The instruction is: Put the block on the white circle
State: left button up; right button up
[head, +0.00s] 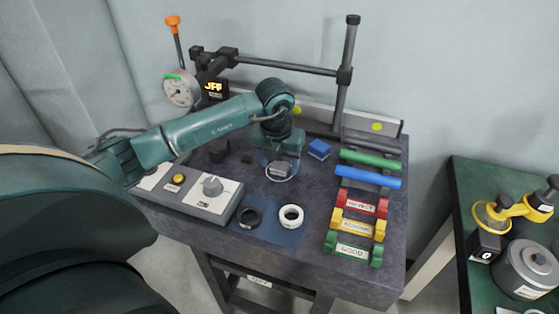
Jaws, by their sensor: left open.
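A small blue block (319,149) sits on the dark table, just right of my left gripper and apart from it. My left gripper (280,168) points down over the back middle of the table, with its jaws open. A thin white circle outline (266,172) shows on the table around the gripper's lower end, partly hidden by it. A small grey labelled piece shows at the fingertips; I cannot tell if it is part of the gripper. A thick white ring (291,217) lies nearer the front. My right gripper is not in view.
A black ring (249,217) lies beside the white ring. A control box with a knob (212,187) is at left. Red, yellow and green labelled holders (352,248) and blue and green bars (368,177) are at right. A gauge (180,89) and frame stand behind.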

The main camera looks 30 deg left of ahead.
pick_arm(q)
notch_tip(320, 180, up, 12)
jog(key=s+b, duration=0.1)
jog(key=shift+s+d, duration=0.2)
jog(key=shift+s, duration=0.15)
dwell(0.4)
